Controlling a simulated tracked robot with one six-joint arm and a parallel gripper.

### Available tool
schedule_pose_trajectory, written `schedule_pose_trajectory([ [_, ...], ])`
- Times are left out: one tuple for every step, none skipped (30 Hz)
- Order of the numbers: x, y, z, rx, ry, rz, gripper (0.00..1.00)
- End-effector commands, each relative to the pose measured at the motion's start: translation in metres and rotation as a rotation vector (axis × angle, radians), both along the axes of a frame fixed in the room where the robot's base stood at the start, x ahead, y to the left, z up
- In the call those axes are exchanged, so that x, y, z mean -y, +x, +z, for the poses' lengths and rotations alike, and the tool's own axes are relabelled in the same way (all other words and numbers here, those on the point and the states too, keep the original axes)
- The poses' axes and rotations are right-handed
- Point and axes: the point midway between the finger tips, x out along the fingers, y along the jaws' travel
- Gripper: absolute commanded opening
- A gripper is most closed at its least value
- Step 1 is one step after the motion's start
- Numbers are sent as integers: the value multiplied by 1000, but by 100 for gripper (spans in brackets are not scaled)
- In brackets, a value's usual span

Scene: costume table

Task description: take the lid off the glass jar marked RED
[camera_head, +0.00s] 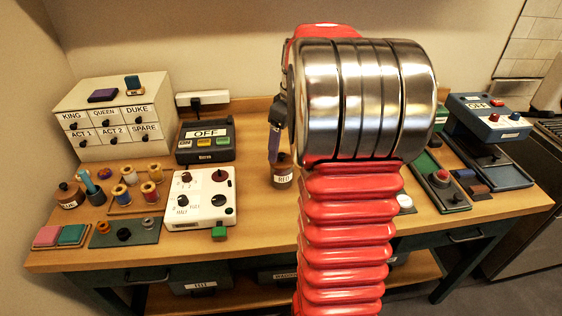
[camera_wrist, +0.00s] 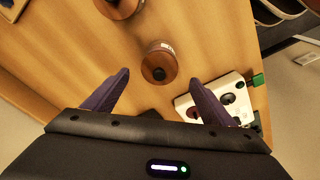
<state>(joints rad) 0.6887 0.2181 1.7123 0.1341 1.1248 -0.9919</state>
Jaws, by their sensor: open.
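The jar marked RED (camera_head: 282,180) stands on the table left of my arm in the head view, with a white label on its front. In the wrist view a brown round lid (camera_wrist: 165,56) with a dark knob (camera_wrist: 158,74) is seen from above, with a bit of white label at its edge. My gripper (camera_wrist: 160,80) is open, its two dark fingers apart on either side of the lid in that view. In the head view my gripper (camera_head: 274,150) is just above the jar, partly hidden by my arm. I cannot tell whether it touches the lid.
Another brown jar (camera_wrist: 118,8) stands nearby at the top of the wrist view. A white box with knobs (camera_head: 201,199) and a black button box (camera_head: 206,142) stand left of the jar. A jar (camera_head: 68,195) and several spools (camera_head: 150,192) are farther left.

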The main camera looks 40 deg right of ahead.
Motion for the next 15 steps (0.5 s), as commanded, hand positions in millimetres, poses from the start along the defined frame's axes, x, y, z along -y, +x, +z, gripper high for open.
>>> schedule_pose_trajectory([
  [-1,1,-6,-3,2,0,78],
  [-1,1,-9,-3,3,1,78],
  [-1,3,-14,-3,2,0,78],
  [0,4,-18,-3,2,0,78],
  [0,5,-22,-3,2,0,78],
  [0,6,-28,-3,3,1,78],
  [-1,6,-32,-3,2,0,78],
  [-1,6,-36,-3,3,1,78],
  [-1,7,-39,-3,2,0,78],
  [-1,8,-41,-1,2,0,78],
  [-1,8,-43,-1,1,0,78],
  [-1,8,-45,0,1,0,78],
  [-1,8,-45,0,1,0,78],
  [-1,8,-46,0,1,0,78],
  [-1,8,-46,0,1,0,78],
])
